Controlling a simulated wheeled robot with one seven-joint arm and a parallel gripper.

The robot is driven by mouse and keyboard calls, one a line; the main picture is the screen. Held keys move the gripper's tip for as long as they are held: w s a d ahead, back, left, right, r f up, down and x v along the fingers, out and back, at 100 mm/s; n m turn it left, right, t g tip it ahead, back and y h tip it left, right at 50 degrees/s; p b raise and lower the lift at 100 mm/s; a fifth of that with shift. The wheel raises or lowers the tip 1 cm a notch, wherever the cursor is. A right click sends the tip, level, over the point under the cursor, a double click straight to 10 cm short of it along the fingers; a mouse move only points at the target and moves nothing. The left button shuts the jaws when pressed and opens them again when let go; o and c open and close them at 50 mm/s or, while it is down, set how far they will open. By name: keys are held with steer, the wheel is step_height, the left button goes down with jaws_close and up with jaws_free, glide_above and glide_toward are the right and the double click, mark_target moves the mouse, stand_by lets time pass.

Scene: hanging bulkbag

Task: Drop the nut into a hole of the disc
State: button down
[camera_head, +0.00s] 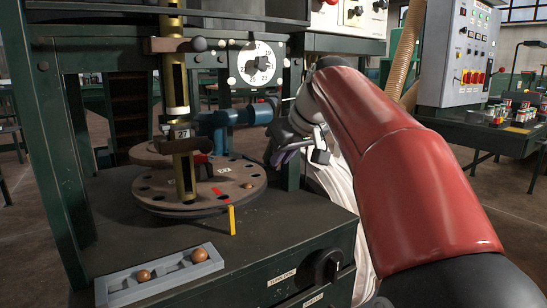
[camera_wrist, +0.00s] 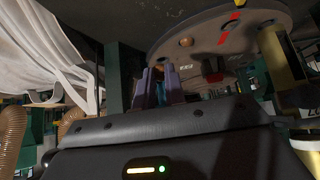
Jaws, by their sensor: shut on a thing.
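The round brown disc (camera_head: 153,187) lies flat on the machine top, with dark holes around its rim and a red mark. It also shows in the wrist view (camera_wrist: 225,30), at the top. A brown round nut (camera_head: 248,185) sits at a right-hand hole; a brown ball shows at the disc in the wrist view (camera_wrist: 185,42). Two more nuts (camera_head: 143,276) (camera_head: 199,255) lie in the grey tray (camera_head: 122,290). My gripper (camera_head: 279,156) is right of the disc, apart from it.
A teal cylinder (camera_head: 240,116) lies behind the disc. A green upright stands behind my gripper. A yellow pointer (camera_head: 231,220) stands at the disc's front edge.

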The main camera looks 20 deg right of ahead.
steer(key=shift+w+a+f+p, duration=0.35)
steer(key=shift+w+a+p, duration=0.2)
steer(key=shift+w, duration=1.1)
steer(key=shift+w+a+f+p, duration=0.3)
steer(key=shift+w+a+p, duration=0.2)
steer(key=shift+w, duration=1.1)
steer(key=shift+w+a+f+p, duration=0.35)
steer(key=shift+w+a+p, duration=0.2)
steer(key=shift+w, duration=1.1)
steer(key=shift+d+f+b, duration=0.1)
steer(key=shift+f+b, duration=1)
steer(key=shift+f, duration=0.2)
steer(key=shift+s, duration=0.15)
steer(key=c, duration=1.7)
jaws_free()
